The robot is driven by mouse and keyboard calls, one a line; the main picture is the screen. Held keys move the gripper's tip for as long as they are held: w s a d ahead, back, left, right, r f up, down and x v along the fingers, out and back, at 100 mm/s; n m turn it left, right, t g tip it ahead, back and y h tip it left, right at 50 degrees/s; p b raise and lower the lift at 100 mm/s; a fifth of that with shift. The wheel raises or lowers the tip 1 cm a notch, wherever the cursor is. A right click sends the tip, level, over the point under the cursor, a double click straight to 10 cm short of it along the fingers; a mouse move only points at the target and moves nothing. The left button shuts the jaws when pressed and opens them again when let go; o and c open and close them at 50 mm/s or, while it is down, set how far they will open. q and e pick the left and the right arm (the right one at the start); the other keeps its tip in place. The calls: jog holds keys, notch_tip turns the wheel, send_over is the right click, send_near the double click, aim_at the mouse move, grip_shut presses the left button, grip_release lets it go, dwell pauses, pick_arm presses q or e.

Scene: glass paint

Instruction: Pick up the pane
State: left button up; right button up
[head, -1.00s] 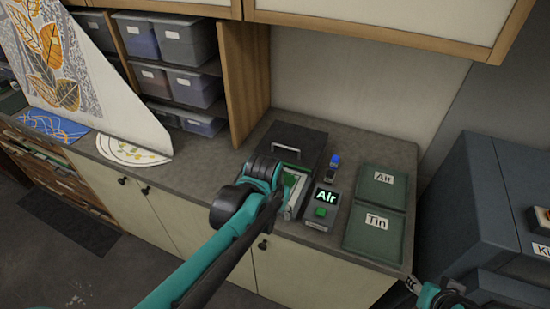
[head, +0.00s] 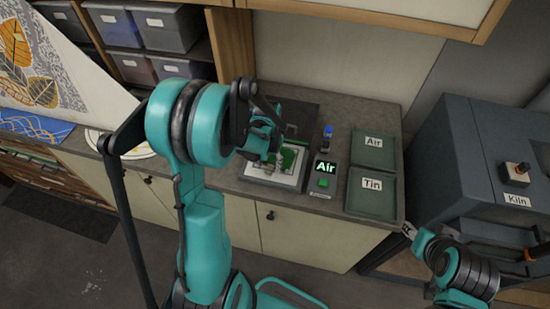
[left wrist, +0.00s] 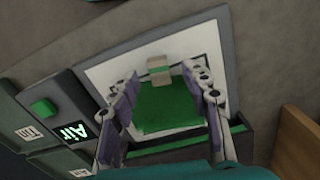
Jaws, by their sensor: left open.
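The green pane (left wrist: 168,108) lies on a white plate (left wrist: 108,75) in the left wrist view, with a small beige-and-green block or tab (left wrist: 158,68) at its far edge. In the head view the green pane (head: 289,160) shows partly behind my arm, on the white plate in front of a dark box. My left gripper (left wrist: 160,92) is open, with one finger at each side of the pane. It comes from above in the head view (head: 270,155). Whether the fingers touch the pane is unclear. My right gripper (head: 408,230) is at the lower right, away from the pane; its jaw opening is too small to judge.
A lit display reading "Air" (head: 324,168) with a green button (head: 323,183) stands right of the plate. Green trays labelled Air (head: 374,155) and Tin (head: 372,199) lie further right. The kiln (head: 470,150) stands at the far right. Storage bins (head: 166,27) fill the back-left shelves.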

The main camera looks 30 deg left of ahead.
pick_arm(q)
notch_tip(320, 180, down, 2)
jog(key=shift+d, duration=0.1)
jog(key=shift+c, duration=0.4)
grip_shut()
jog(key=shift+r, duration=0.1)
